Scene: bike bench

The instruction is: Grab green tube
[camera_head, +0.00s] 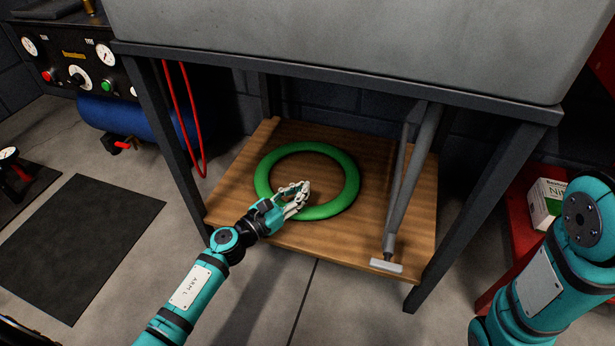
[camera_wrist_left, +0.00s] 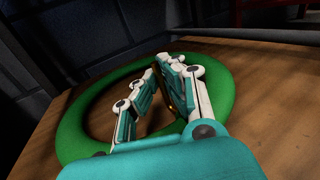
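The green tube (camera_head: 347,180) is a ring lying flat on the wooden lower shelf (camera_head: 405,250) of a metal bench. My left gripper (camera_head: 306,188) is over the tube's front part, with its fingertips toward the ring's hole. In the left wrist view the tube (camera_wrist_left: 75,130) curves around the left gripper (camera_wrist_left: 168,65). Its fingers lean toward each other with a narrow gap at the tips. The fingers and palm hide part of the tube, and I cannot tell whether they touch or grip it. My right gripper is out of view; only my right arm shows.
A grey diagonal strut with a foot (camera_head: 387,266) stands on the shelf right of the tube. Dark bench legs (camera_head: 172,135) flank the shelf. A red cable (camera_head: 190,120) hangs at the left leg. A small box (camera_head: 546,203) sits at the right on something red.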

